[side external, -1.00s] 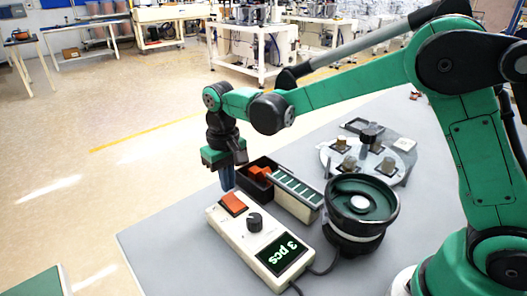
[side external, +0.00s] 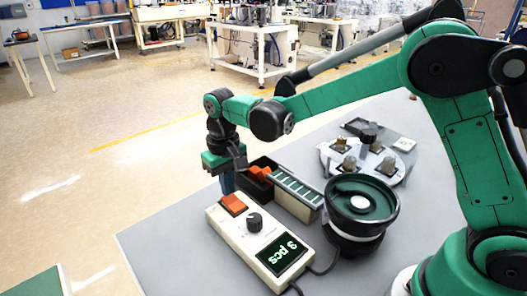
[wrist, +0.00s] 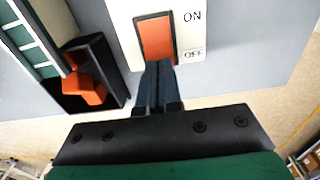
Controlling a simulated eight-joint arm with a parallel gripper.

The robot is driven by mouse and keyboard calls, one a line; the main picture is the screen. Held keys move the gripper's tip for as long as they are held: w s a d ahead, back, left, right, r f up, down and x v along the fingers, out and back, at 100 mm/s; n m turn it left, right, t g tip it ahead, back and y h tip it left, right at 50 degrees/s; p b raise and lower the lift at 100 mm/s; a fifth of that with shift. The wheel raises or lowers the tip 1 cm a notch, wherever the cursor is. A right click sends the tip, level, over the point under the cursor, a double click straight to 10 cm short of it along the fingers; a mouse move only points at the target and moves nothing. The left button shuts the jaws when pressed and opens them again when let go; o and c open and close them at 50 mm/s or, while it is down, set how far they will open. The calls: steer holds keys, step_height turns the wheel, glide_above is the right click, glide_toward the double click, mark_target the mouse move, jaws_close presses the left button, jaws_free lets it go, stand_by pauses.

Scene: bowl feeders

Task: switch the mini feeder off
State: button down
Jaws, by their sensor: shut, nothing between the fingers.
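The feeder's control box (side external: 262,245) is a cream box lying on the grey table. It has an orange rocker switch (side external: 233,204), a black knob (side external: 254,221) and a green-lit display (side external: 284,255) with a digit and "pcs". In the wrist view the switch (wrist: 157,40) has "ON" and "OFF" printed beside it, "OFF" nearer my gripper. My gripper (wrist: 160,66) is shut and empty, its dark blue fingertips at the switch's OFF end, covering its lower edge. In the side view my gripper (side external: 228,190) points down just behind the switch. Contact and the rocker's tilt cannot be told.
A black bin (side external: 256,187) with orange parts stands close beside my gripper, next to a ribbed track (side external: 295,187). The round bowl feeder (side external: 361,207) is to the right. A plate with several posts (side external: 370,158) lies behind. Bare table lies left of the control box.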

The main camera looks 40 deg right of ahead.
mark_target(231, 198)
steer(key=shift+f, duration=0.8)
steer(key=shift+r, duration=3.55)
steer(key=shift+s+d+r, duration=0.15)
steer(key=s+d+r+t, duration=0.1)
steer(key=s+d+t, duration=0.6)
steer(key=s, duration=0.5)
steer(key=shift+d+r, duration=0.4)
steer(key=shift+d, duration=0.2)
